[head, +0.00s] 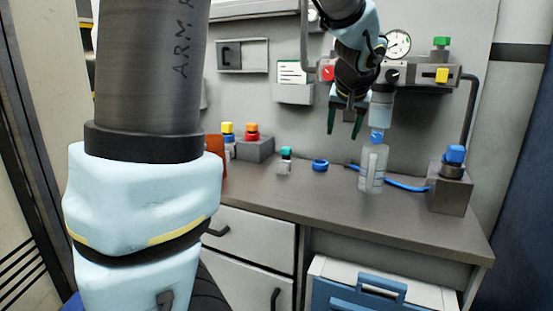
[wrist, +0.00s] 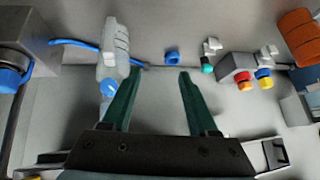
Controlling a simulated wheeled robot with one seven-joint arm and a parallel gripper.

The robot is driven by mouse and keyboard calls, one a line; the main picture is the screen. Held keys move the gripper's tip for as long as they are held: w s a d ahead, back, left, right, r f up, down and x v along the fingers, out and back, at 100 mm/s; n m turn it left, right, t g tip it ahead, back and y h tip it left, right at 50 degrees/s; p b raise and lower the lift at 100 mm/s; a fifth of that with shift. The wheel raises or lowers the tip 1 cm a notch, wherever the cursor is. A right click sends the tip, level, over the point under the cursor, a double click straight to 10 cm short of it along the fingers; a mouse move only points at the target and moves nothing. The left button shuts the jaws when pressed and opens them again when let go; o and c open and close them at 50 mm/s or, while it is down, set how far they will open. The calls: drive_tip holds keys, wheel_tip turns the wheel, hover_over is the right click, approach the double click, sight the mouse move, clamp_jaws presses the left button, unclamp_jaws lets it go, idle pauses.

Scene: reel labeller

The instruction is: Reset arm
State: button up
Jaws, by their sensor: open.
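My gripper (head: 345,122) hangs over the back of the counter, fingers pointing down, in the head view. Its dark green fingers are apart, with nothing between them; the gap also shows in the wrist view (wrist: 160,73). A clear bottle (head: 372,172) stands on the counter (head: 300,190), below and right of the fingers in the head view. In the wrist view the bottle (wrist: 114,45) is just left of the left finger. A blue ring (head: 320,165) lies on the counter, left of the bottle; it shows beyond the fingertips in the wrist view (wrist: 172,57).
A gauge (head: 397,43) and pipe fittings are on the back wall, above a clear cylinder (head: 381,107) near my gripper. A block with a blue knob (head: 455,155) stands at right. A green-capped vial (head: 285,161) and a block with coloured caps (head: 254,146) are at left.

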drive_tip(key=s+a+f+n+g+p, duration=0.1)
drive_tip(key=s+a+f+g, duration=0.1)
drive_tip(key=s+a+f, duration=0.2)
drive_tip(key=s+a+f+n+g+p, duration=0.1)
drive_tip(key=s+a+f, duration=0.4)
drive_tip(key=a, duration=0.6)
drive_tip(key=s+a+f+n+g+p, duration=0.1)
drive_tip(key=s+a+f+g+p, duration=0.1)
drive_tip(key=a, duration=0.6)
drive_tip(key=s+f+g, duration=0.1)
drive_tip(key=s+f, duration=0.1)
drive_tip(key=s, duration=0.1)
drive_tip(key=shift+s+f+y, duration=0.3)
drive_tip(key=shift+s+y, duration=0.05)
drive_tip(key=shift+y, duration=0.05)
